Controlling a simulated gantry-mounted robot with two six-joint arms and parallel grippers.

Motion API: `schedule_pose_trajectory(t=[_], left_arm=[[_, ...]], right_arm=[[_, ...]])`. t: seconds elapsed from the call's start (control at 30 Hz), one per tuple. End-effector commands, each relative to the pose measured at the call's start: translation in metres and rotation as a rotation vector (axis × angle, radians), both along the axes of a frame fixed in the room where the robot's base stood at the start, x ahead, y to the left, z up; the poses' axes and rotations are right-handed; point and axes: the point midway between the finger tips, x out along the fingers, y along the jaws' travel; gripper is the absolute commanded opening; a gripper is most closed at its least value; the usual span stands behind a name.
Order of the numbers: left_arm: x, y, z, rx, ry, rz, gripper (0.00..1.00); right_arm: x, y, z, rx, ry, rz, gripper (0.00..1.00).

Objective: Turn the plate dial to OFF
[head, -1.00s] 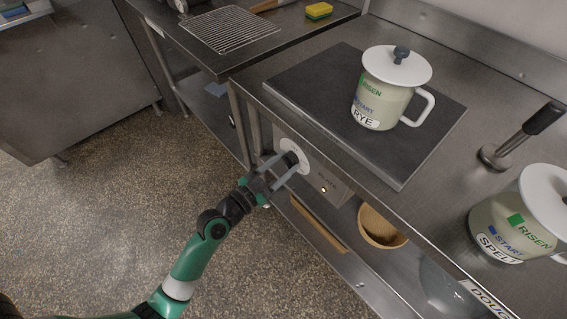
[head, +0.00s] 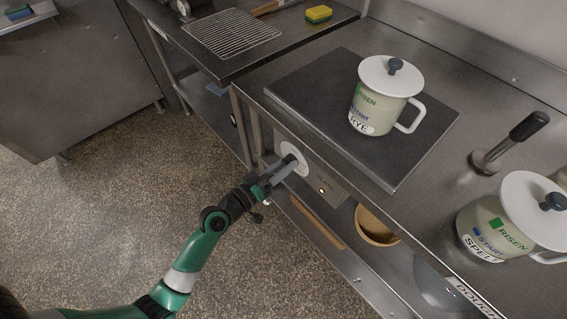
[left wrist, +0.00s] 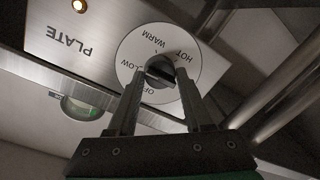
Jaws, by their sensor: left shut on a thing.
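The plate dial (head: 294,152) is a black knob on a white disc on the front panel under the hot plate. In the left wrist view the disc (left wrist: 130,50) carries the words HOT, WARM, LOW and OFF, and the knob (left wrist: 160,68) is at its centre. Which word the knob points to is not clear. My left gripper (head: 288,164) is at the dial, its fingers on either side of the knob, shut on it; in the left wrist view its fingertips (left wrist: 160,80) flank the knob. My right gripper is not in view.
An amber light (head: 322,190) glows on the panel (left wrist: 70,35) marked PLATE. A RYE pot (head: 375,105) stands on the dark hot plate (head: 310,85). A SPELT pot (head: 480,220) stands to the right. A bowl (head: 375,225) sits on the shelf below.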

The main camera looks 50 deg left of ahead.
Motion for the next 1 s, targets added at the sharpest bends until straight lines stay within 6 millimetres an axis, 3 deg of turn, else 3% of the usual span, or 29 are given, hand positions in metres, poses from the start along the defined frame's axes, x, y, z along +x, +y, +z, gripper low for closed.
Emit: schedule_pose_trajectory(t=[1.0], left_arm=[[0.000, 0.003, 0.001, -0.962, 0.021, 0.000, 0.00]], right_arm=[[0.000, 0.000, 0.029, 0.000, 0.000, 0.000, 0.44]])
